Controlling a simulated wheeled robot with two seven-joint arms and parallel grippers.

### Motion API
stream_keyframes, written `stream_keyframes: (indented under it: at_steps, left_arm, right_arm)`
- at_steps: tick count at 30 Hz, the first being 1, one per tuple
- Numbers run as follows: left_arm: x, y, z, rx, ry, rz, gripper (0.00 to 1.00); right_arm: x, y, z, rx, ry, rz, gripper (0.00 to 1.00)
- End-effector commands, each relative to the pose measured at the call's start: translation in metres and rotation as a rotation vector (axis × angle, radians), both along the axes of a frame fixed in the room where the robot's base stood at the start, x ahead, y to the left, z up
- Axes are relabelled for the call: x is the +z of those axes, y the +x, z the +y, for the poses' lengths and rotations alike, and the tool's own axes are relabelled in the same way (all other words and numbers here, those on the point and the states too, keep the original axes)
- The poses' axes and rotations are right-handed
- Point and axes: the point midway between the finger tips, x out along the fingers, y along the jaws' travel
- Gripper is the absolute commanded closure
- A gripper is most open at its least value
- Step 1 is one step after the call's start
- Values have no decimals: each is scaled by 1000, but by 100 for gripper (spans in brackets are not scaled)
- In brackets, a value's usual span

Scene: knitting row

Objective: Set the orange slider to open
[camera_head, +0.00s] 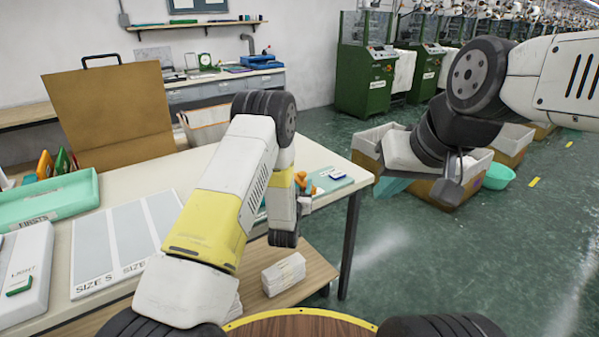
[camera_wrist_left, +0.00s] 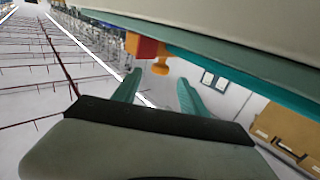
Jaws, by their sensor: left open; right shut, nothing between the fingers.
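The orange slider (camera_head: 303,182) shows as a small orange shape near the table's right end, partly hidden by my left arm. In the left wrist view an orange piece (camera_wrist_left: 160,67) with a red-orange block beside it sits under a teal edge. My left gripper (camera_wrist_left: 159,77) is open, its two teal fingers apart. The orange piece appears between and just beyond the fingertips; I cannot tell whether they touch it. In the head view my left fingers are mostly hidden by the wrist. My right gripper (camera_head: 388,187) is shut and empty, away to the right of the table.
A small board with a blue-and-white piece (camera_head: 337,175) lies by the slider. The white table (camera_head: 318,158) carries a sizing board (camera_head: 125,240), a green tray (camera_head: 50,205) and a light box (camera_head: 25,262). White bundles (camera_head: 283,274) lie on a lower shelf. Bins (camera_head: 370,145) stand on the floor.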

Motion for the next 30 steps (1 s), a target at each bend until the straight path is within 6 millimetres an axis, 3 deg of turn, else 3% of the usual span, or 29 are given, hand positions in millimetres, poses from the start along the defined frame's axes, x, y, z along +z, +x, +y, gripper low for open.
stream_keyframes:
  at_steps: [12, 23, 30]
  left_arm:
    - [1, 60, -9, 0, 0, 0, 49]
    - [1, 68, -10, 1, 0, 1, 49]
    - [1, 68, -10, 1, -1, 1, 93]
  right_arm:
    - [0, 0, 0, 0, 0, 0, 100]
    - [0, 0, 0, 0, 0, 0, 100]
    - [0, 0, 0, 0, 0, 0, 100]
